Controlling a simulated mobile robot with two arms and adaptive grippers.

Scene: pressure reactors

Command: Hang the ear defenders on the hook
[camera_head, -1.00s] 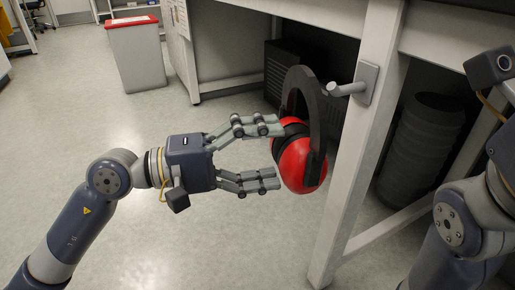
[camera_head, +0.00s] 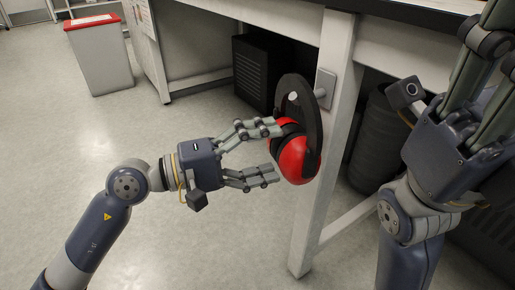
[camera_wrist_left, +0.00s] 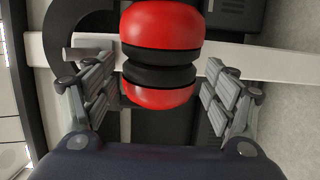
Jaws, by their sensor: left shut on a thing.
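The ear defenders (camera_head: 296,158), red cups with a dark headband, are upright with the band on top, beside the table leg. My left gripper (camera_head: 272,153) is shut on the cups from the left. In the left wrist view the red cups (camera_wrist_left: 160,25) lie between its fingers (camera_wrist_left: 160,95). The hook (camera_head: 321,93) is a grey peg on a plate on the leg. The band crosses in front of it, and the peg's pale tip shows inside the arch. Whether the band rests on the peg I cannot tell. My right gripper (camera_head: 487,75) is raised at the right, its fingertips cut off.
The white table leg (camera_head: 321,190) stands directly right of the ear defenders. A dark ribbed bin (camera_head: 372,145) and a black cabinet (camera_head: 262,75) stand under the bench. A white bin with a red lid (camera_head: 97,55) is at the back left. The floor at left is clear.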

